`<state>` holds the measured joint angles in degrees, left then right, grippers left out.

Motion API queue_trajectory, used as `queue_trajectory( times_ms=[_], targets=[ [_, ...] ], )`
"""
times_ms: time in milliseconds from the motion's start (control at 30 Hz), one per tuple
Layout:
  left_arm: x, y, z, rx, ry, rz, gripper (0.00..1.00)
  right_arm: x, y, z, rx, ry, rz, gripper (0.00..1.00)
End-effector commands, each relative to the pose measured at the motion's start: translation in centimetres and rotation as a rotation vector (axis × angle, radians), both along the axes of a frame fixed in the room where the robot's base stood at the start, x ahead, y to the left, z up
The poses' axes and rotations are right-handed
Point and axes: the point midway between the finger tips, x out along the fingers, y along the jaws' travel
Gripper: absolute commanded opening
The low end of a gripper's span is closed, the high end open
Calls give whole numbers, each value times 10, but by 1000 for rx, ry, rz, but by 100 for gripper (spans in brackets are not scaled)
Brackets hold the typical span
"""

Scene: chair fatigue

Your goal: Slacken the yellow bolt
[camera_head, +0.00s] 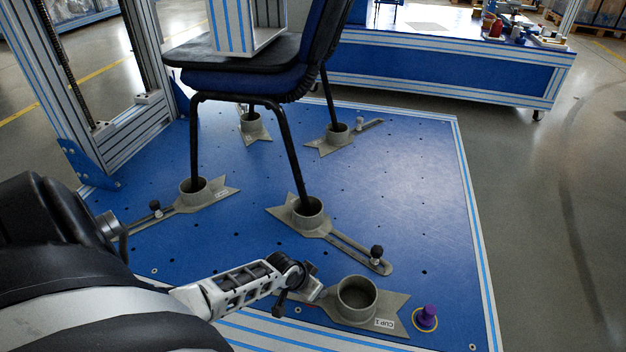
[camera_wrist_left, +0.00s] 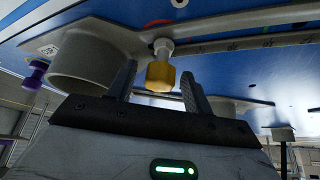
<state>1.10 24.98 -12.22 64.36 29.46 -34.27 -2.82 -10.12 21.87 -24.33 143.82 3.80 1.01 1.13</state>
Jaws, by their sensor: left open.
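The yellow bolt (camera_wrist_left: 160,76) shows in the left wrist view, a yellow head on a pale shank at the slotted arm of a grey cup plate. My left gripper (camera_wrist_left: 159,84) is open, with one dark finger on each side of the bolt head; I cannot tell whether either touches it. In the head view my left gripper (camera_head: 298,284) is low over the blue platform, beside the empty grey cup (camera_head: 357,298) labelled CUP 1. The yellow bolt is not visible there; the gripper appears to cover it. My right gripper is not in view.
A purple knob (camera_head: 427,316) stands right of the empty cup. A blue chair (camera_head: 245,80) stands with its legs in grey cups (camera_head: 308,214) with dark-headed bolts (camera_head: 377,252). The blue platform (camera_head: 410,190) is clear to the right.

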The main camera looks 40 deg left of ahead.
Motion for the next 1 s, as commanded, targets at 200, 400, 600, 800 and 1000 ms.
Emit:
queue_trajectory(
  times_ms=[200, 400, 600, 800, 1000],
  targets=[
    [1, 2, -1, 4, 0, -67, 51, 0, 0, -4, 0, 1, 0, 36],
    [1, 4, 1, 3, 1, -266, 51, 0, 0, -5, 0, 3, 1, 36],
    [1, 3, 0, 1, 0, -351, 51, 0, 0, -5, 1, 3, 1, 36],
    [0, 3, 0, 1, 0, -352, 51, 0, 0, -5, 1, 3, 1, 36],
    [2, 5, 1, 2, 1, -453, 51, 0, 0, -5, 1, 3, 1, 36]
  ],
)
